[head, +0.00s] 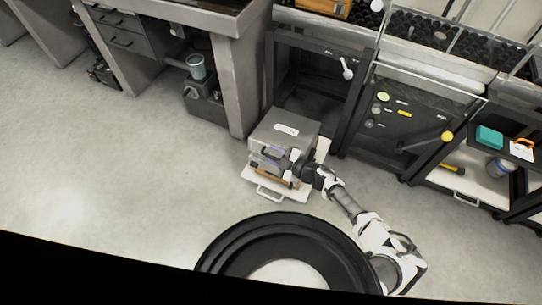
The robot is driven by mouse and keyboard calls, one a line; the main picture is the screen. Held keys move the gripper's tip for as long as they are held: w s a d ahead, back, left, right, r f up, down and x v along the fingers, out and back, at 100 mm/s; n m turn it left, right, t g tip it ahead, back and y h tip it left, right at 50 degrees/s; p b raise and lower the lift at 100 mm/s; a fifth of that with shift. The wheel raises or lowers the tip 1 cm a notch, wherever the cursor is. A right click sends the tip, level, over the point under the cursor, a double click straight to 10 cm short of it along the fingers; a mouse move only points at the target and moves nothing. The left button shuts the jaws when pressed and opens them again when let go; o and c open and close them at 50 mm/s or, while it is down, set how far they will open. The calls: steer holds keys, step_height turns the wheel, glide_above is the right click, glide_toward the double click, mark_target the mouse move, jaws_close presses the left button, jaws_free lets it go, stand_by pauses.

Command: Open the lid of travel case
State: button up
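The travel case (285,127) is a grey box with a pale label on its flat top. Its lid looks closed. It stands on a white board with a handle (271,193) on the floor, in the middle of the head view. My gripper (293,168) is at the case's front right side, close to its front face. Whether it touches the case is too small to tell. The gripper's fingers are small and partly blend with the case front, so their opening is unclear. A brown strip (268,180) shows low at the case front.
A grey bench (236,70) stands behind and left of the case. A dark open cabinet (312,80) is behind it. A shelf at right holds a teal box (489,137) and a jar (499,167). The floor at left (110,170) is clear.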

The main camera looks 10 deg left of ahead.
steer(key=shift+f, duration=0.15)
stand_by(0.3)
steer(key=shift+p+v, duration=0.35)
steer(key=shift+v, duration=0.85)
steer(key=p+v, duration=0.3)
steer(key=v, duration=1)
steer(key=shift+s, duration=0.35)
